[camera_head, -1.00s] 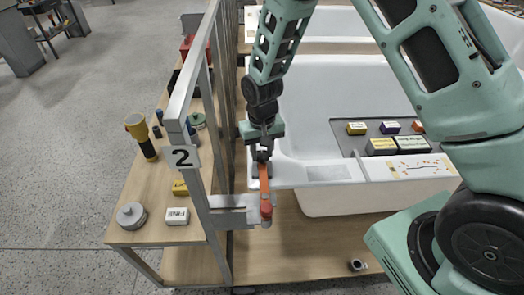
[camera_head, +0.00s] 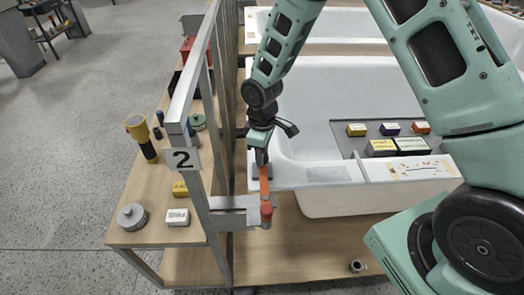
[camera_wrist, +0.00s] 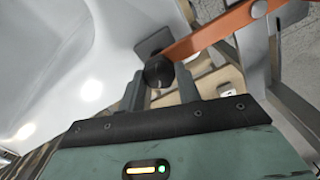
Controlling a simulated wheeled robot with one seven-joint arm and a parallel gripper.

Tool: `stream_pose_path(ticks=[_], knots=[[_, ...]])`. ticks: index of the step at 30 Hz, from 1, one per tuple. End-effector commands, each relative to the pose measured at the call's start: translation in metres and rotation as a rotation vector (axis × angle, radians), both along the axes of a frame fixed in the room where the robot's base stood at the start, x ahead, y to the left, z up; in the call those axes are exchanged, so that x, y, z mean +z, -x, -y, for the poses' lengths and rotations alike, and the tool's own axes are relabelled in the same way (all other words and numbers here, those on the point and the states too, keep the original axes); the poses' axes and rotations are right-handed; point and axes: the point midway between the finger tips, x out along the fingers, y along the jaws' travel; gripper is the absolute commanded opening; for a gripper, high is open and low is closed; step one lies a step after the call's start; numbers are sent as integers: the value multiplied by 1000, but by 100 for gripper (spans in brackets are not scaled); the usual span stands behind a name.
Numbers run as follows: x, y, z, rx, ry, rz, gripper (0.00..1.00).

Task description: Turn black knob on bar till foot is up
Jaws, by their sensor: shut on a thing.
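The orange bar (camera_head: 265,190) reaches from the tub's near left rim toward a metal bracket; it also shows in the wrist view (camera_wrist: 222,29). The black knob (camera_wrist: 158,73) sits at the bar's end, between the fingers of my gripper (camera_wrist: 160,88). My gripper (camera_head: 261,158) points down over that end of the bar and is shut on the knob. A dark grey square pad (camera_wrist: 154,41), seemingly the foot, shows just beyond the knob against the white tub. I cannot tell whether it touches the tub. In the head view my gripper hides the knob.
The white bathtub (camera_head: 310,95) lies right of a metal frame (camera_head: 205,200) with a "2" sign (camera_head: 182,160). A tray (camera_head: 350,140) in the tub holds several small boxes. A wooden shelf (camera_head: 150,205) at left holds a flashlight (camera_head: 140,135) and other items.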

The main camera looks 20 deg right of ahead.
Motion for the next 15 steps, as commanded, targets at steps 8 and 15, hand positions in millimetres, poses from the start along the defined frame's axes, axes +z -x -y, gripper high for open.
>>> stream_pose_path(ticks=[8,15], knots=[[2,0,0,256,-1,1,10],[2,-1,0,442,0,1,10]])
